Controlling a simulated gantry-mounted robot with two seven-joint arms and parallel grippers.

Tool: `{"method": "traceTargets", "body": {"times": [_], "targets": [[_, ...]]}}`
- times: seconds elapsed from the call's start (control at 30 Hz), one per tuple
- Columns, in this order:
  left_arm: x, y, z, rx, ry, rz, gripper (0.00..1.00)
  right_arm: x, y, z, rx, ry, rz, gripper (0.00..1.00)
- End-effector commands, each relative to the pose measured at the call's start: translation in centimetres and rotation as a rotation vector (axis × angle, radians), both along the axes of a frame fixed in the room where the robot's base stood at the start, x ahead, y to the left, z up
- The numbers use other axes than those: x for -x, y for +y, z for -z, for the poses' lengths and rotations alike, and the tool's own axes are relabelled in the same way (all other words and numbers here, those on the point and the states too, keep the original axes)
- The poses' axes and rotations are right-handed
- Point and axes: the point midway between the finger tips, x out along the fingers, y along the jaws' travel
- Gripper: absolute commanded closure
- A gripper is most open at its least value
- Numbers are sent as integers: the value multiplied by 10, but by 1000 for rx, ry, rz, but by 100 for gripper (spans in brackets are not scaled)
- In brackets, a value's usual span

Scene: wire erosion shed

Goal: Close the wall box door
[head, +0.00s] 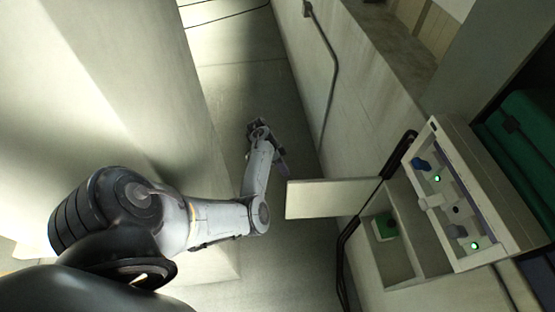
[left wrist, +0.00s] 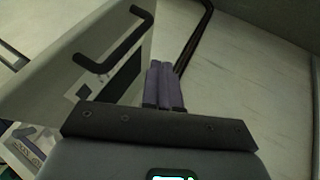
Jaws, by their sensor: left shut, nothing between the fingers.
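The wall box (head: 405,262) is at the right in the head view, its front open. Its pale door (head: 335,198) stands swung out from the wall to the left. In the left wrist view a pale panel that looks like the door (left wrist: 60,82) fills the left side, with a black bar handle (left wrist: 118,50) and a dark label. My left gripper (head: 284,168) is just beyond the door's free edge in the head view. Its purple fingers (left wrist: 164,85) are shut together and empty, close beside the panel; I cannot tell whether they touch it. My right gripper is out of view.
A green part (head: 384,227) sits inside the box. A control panel (head: 455,205) with green lights adjoins it on the right. Black cables (head: 345,245) run along the wall.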

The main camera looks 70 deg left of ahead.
Motion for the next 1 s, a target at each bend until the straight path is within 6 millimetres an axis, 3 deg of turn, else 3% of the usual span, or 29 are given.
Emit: {"method": "traceTargets", "body": {"times": [0.07,0.2,0.4,1.0], "targets": [[-4,-8,9,3,0,1,100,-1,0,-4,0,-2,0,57],[0,-28,5,1,1,1,100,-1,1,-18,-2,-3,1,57],[3,-42,7,-1,0,0,100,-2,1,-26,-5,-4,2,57],[-1,-46,9,-1,-1,-7,100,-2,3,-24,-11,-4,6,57]]}}
